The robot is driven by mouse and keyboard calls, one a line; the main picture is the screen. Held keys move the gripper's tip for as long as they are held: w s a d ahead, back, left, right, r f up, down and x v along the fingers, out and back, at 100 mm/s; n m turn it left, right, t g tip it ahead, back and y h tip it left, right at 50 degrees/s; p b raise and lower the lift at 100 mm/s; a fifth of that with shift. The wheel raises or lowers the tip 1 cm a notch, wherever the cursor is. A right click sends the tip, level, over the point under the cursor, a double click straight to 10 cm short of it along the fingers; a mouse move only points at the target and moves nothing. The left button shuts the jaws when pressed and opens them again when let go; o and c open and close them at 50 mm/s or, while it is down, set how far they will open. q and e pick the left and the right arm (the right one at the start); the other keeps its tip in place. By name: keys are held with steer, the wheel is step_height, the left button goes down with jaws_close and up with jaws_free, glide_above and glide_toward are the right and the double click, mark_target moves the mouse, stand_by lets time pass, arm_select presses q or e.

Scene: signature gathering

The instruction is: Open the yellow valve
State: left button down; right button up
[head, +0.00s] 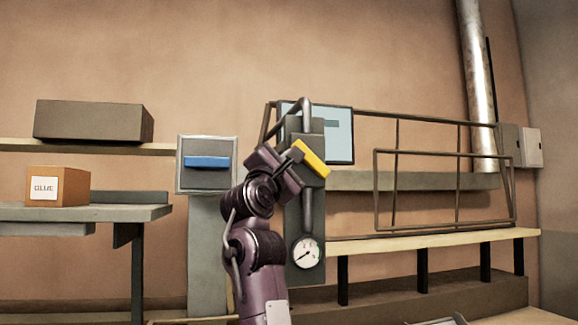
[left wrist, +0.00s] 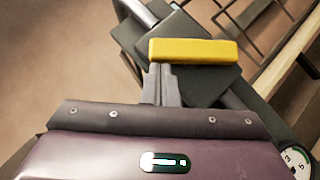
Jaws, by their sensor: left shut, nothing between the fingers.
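The yellow valve handle (head: 312,159) is a bar on a dark grey valve body. In the head view it slants down to the right; in the left wrist view the yellow handle (left wrist: 194,52) lies nearly level across the picture. My left gripper (head: 294,156) is shut and empty, with its tips at the left side of the handle. In the left wrist view the shut fingers of my left gripper (left wrist: 160,72) end just below the handle's left part. I cannot tell whether they touch it. My right gripper is not in view.
A round gauge (head: 306,253) sits below the valve on its pipe. A grey box with a blue handle (head: 206,162) stands to the left. A metal rail frame (head: 444,152) and a long bench (head: 430,244) are on the right. A glue box (head: 58,187) sits on the left table.

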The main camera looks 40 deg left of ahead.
mark_target(298, 140)
arm_select(q)
step_height(298, 140, up, 3)
steer(key=m+g+h+p, duration=0.1)
steer(key=m, duration=0.1)
steer(key=m+g+h, duration=0.1)
steer(key=m+h, duration=0.1)
steer(key=m, duration=0.1)
steer(key=shift+w+d+f+g+p, duration=0.1)
steer(key=shift+d+f+g+p, duration=0.05)
steer(key=shift+g+p, duration=0.2)
steer(key=shift+w+d+r+p, duration=0.35)
steer(key=shift+w+r+p, duration=0.1)
steer(key=shift+r, duration=0.15)
steer(key=shift+w+r, duration=0.1)
steer(key=shift+r, duration=0.05)
